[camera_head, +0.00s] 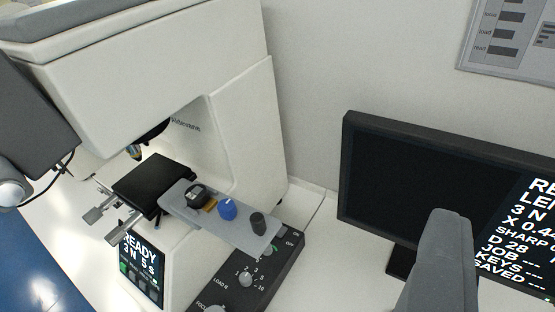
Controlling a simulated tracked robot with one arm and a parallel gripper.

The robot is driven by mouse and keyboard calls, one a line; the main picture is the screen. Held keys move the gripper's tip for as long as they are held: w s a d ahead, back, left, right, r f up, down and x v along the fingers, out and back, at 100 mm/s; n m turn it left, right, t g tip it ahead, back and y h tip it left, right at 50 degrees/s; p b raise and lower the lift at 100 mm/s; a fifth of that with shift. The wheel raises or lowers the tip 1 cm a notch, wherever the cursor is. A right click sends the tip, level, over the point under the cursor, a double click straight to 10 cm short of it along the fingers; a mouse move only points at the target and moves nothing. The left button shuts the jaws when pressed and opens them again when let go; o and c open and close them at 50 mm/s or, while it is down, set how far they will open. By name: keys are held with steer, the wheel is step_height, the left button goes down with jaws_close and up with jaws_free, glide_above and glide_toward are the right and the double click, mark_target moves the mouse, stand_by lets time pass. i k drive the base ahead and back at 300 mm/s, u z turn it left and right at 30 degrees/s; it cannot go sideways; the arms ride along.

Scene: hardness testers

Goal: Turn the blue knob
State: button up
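The blue knob (228,209) is small and round, with a pale mark on its top. It stands on a light grey bracket plate (215,225) at the front of the white hardness tester (150,70). A black knob (197,195) stands to its left and a dark knob (258,223) to its right. A grey rounded part (440,262) at the lower right looks like one finger of my gripper. It is well to the right of the blue knob and nothing touches the knob.
The tester's black stage (153,180) is left of the bracket. A dark control panel (262,270) with white knobs lies below it, beside a lit READY display (142,265). A large monitor (430,180) stands to the right. White bench top shows between panel and monitor.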

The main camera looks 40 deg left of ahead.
mark_target(227, 208)
steer(key=u, duration=0.85)
